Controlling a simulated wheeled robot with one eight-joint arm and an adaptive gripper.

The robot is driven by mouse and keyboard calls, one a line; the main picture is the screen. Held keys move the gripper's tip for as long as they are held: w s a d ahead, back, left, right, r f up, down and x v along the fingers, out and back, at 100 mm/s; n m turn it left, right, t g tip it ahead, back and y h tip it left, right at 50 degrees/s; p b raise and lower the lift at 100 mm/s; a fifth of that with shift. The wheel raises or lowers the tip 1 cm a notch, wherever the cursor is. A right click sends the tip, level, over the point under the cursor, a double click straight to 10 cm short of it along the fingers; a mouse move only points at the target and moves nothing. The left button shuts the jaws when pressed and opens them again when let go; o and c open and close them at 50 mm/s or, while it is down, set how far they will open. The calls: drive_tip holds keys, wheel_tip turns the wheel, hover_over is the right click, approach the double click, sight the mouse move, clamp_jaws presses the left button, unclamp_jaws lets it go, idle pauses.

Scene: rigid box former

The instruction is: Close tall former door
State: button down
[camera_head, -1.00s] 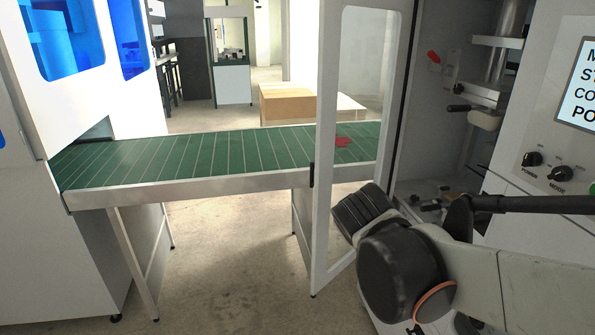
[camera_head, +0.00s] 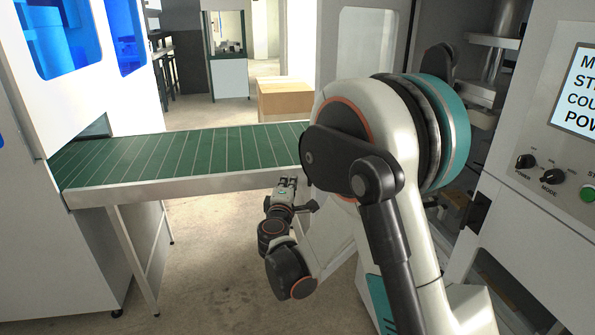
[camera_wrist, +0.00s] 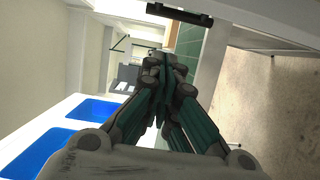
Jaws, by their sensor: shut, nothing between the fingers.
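The tall former door (camera_head: 327,48) is a white framed panel with a clear window. It stands swung open at the right end of the conveyor in the head view. My arm hides its lower part and its handle there. My gripper (camera_head: 287,184) is shut and empty, low in front of the conveyor's near rail and to the left of the door's edge in the picture. In the wrist view the closed fingers (camera_wrist: 165,58) point toward a pale edge with a dark bar (camera_wrist: 180,13); I cannot tell for sure that this is the door's handle.
The green conveyor (camera_head: 180,155) runs leftward to a white machine with blue windows (camera_head: 45,40). The former's open cabinet and control panel (camera_head: 560,120) stand at the right, close to my arm. A cardboard-coloured box (camera_head: 285,100) is behind. Floor in front of the conveyor is clear.

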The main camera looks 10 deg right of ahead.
drive_tip(key=w+d+b, duration=0.3)
drive_tip(key=w+d, duration=0.1)
drive_tip(key=w, duration=0.2)
drive_tip(key=shift+w+d+f, duration=0.25)
drive_tip(key=shift+w+d, duration=0.05)
drive_tip(key=shift+d, duration=0.05)
drive_tip(key=shift+s, duration=0.1)
idle(0.4)
